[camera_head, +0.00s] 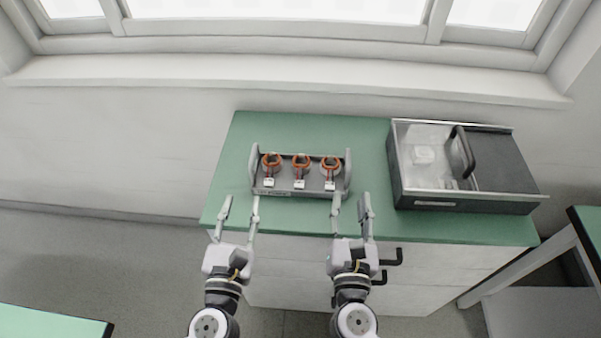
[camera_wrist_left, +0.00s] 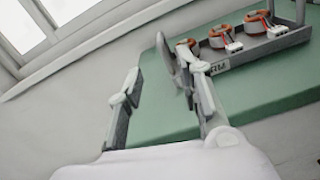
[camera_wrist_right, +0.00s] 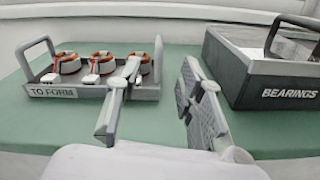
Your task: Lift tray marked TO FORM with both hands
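The grey tray marked TO FORM (camera_head: 309,193) sits on the green bench top and holds three stators with orange windings (camera_head: 301,165). It has an upright handle at each end. My right gripper (camera_head: 351,208) is open and empty, just in front of the tray's right end.
A dark box marked BEARINGS (camera_wrist_right: 290,93) stands right of the tray; it also shows in the head view (camera_head: 425,203), with a black handle and clear part. The green bench top (camera_head: 370,130) is bare behind the tray. A wall and window sill are behind.

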